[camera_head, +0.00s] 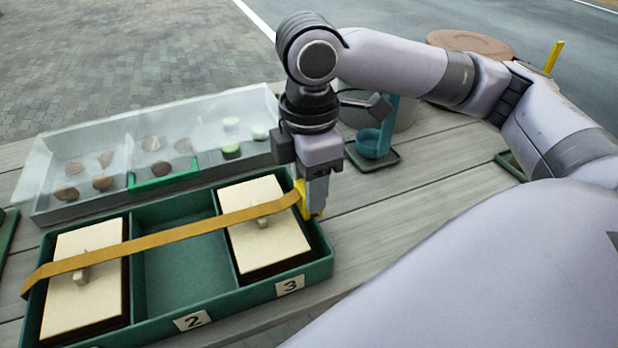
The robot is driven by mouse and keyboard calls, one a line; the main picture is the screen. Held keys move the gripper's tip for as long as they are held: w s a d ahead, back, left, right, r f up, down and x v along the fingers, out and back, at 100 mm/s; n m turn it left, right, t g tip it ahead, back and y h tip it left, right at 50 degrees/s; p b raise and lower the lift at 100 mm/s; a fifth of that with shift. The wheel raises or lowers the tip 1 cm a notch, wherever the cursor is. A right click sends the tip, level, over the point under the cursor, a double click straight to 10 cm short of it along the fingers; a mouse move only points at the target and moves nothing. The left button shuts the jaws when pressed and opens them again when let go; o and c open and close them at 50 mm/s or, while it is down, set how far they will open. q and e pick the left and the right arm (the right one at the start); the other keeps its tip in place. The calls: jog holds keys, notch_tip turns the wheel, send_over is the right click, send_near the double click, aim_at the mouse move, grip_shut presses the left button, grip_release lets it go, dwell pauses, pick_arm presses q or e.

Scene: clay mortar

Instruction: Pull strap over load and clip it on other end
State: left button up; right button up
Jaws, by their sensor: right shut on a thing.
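A yellow-brown strap (165,236) runs across the top of a green tray (215,305), from its left end to its right end. It passes over two cream-lidded boxes, one in the left compartment (75,295) and one in the right compartment (265,243). The middle compartment is empty. My right gripper (314,205) points down at the tray's right edge, shut on the yellow end of the strap. Whether that end is joined to the tray is hidden by the fingers. My left gripper is not in view.
A clear-lidded case (60,208) with brown and green round pieces lies behind the tray. A teal holder (372,145) and a grey round container (398,115) stand behind my right gripper. The plank table (415,210) is bare to the right of the tray.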

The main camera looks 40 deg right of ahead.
jog(key=shift+f, duration=0.15)
jog(key=shift+f, duration=0.35)
jog(key=shift+f, duration=0.1)
dwell(0.4)
jog(key=o, duration=1.5)
jog(key=shift+p, duration=0.3)
